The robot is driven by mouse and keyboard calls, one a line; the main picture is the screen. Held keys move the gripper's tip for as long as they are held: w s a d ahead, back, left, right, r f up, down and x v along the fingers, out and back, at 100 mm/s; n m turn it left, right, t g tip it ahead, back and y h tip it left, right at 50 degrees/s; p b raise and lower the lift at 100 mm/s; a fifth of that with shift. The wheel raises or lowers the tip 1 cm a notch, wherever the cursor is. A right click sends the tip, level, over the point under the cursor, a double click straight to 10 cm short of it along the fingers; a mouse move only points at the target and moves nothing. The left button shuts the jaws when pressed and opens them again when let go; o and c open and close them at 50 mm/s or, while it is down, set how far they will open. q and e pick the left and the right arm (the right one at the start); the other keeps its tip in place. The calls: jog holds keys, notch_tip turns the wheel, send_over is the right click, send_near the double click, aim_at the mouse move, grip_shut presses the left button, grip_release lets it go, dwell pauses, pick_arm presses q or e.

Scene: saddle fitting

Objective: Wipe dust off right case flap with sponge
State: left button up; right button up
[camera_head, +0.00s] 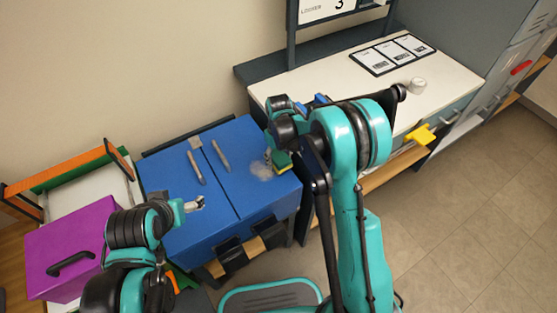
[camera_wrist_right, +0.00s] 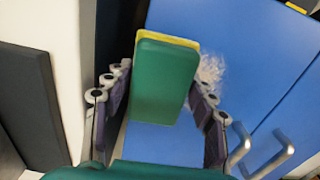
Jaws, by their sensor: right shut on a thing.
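The blue case has a right flap (camera_head: 262,197) with a pale patch of dust (camera_head: 262,169) near its right side. The dust also shows in the right wrist view (camera_wrist_right: 211,70), just right of the sponge. My right gripper (camera_head: 277,158) is shut on the green and yellow sponge (camera_head: 283,168). In the right wrist view the sponge (camera_wrist_right: 163,82) sits between the two fingers, green side toward the camera. It is over the flap beside the dust; I cannot tell whether it touches. My left gripper (camera_head: 196,204) is over the front of the left flap (camera_head: 170,178); its opening is unclear.
Two grey handles (camera_head: 196,167) stand on the flaps. A purple box (camera_head: 75,245) with a black handle is at the left. A white-topped bench (camera_head: 440,75) with a label board (camera_head: 392,53) and a white round item (camera_head: 417,85) stands at the right. Open floor lies at the lower right.

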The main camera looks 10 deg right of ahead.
jog(key=shift+s+a+r, duration=0.1)
jog(key=shift+a+r, duration=0.1)
jog(key=shift+r, duration=0.5)
jog(key=shift+r+p, duration=0.35)
jog(key=shift+p, duration=0.1)
jog(key=shift+d+r+p, duration=0.1)
jog(key=shift+r+p, duration=0.4)
jog(key=shift+r, duration=0.2)
jog(key=shift+r+p, duration=0.75)
jog(key=shift+r, duration=0.55)
